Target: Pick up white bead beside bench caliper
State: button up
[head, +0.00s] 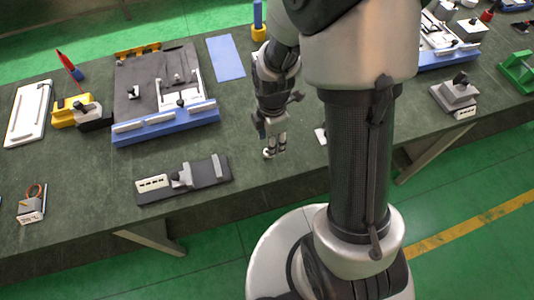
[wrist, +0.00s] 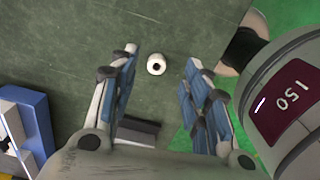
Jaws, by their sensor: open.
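The white bead (wrist: 156,64) is a small round piece with a dark hole, lying on the dark green bench top in the wrist view. My gripper (wrist: 162,57) is open and empty, with the bead showing between its two blue-padded fingers, apart from both. A dark grey tool with a white labelled end (head: 183,178), possibly the bench caliper, lies left of my gripper. A dark grey block (wrist: 137,130) shows between the finger bases in the wrist view.
A blue-edged fixture plate (head: 165,122) stands left, behind the dark tool. A blue sheet (head: 226,57) lies farther back. A grey clamp block (head: 455,95) is at right. The bench top around the bead is clear.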

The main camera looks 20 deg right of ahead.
notch_tip(320, 180, down, 5)
jog(key=shift+w+a+f+b, duration=0.1)
jog(key=shift+b, duration=1.1)
jog(key=shift+c, duration=0.3)
jog(key=c, duration=0.8)
